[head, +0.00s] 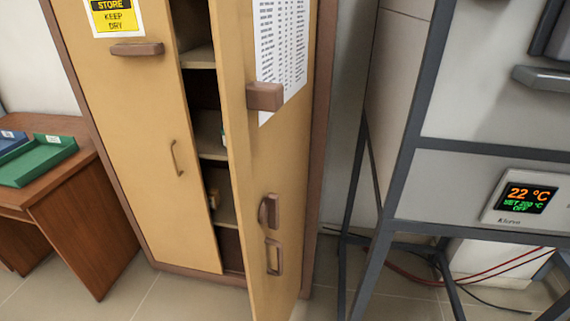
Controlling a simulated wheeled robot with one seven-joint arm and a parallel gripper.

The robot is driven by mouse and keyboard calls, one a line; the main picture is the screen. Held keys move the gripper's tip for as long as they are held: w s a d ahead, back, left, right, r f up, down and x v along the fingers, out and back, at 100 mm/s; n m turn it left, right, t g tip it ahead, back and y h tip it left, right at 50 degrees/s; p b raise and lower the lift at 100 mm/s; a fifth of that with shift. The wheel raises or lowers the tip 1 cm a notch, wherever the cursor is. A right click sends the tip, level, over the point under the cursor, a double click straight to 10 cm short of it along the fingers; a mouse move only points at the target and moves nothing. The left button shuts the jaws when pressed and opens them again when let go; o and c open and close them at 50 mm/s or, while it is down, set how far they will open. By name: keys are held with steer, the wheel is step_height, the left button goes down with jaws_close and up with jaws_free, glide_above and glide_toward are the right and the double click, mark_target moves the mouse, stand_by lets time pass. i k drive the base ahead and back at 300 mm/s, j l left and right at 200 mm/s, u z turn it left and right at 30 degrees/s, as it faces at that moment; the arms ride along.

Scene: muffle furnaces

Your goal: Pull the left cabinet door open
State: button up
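The tan cabinet's left door (137,130) looks closed, flush with the brown frame. It bears a slim curved handle (176,158) near its right edge and a brown block-like bar (137,49) higher up, below a yellow "STORE KEEP DRY" sign (113,16). The cabinet's right door (262,165) stands partly open, swung outward. It carries a printed sheet (282,45), a brown block (265,96) and brown handle parts (272,255). Shelves (210,135) with a few small items show in the gap between the doors. My gripper is not in view.
A brown wooden desk (80,195) with a green tray (38,159) and a blue tray (10,140) stands at the left. At the right is a grey metal frame with a furnace and its display (527,197). Cables (420,279) lie below it. Tiled floor (185,301) is bare before the left door.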

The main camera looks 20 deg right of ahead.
mark_target(138, 105)
steer(key=i+j, duration=0.25)
steer(key=j, duration=0.15)
steer(key=i+j, duration=0.2)
steer(key=j, duration=0.25)
steer(key=i+j, duration=0.25)
steer(key=j, duration=0.15)
steer(key=i+j+u, duration=0.1)
steer(key=j, duration=0.35)
steer(key=i+j, duration=0.6)
steer(key=j, duration=0.2)
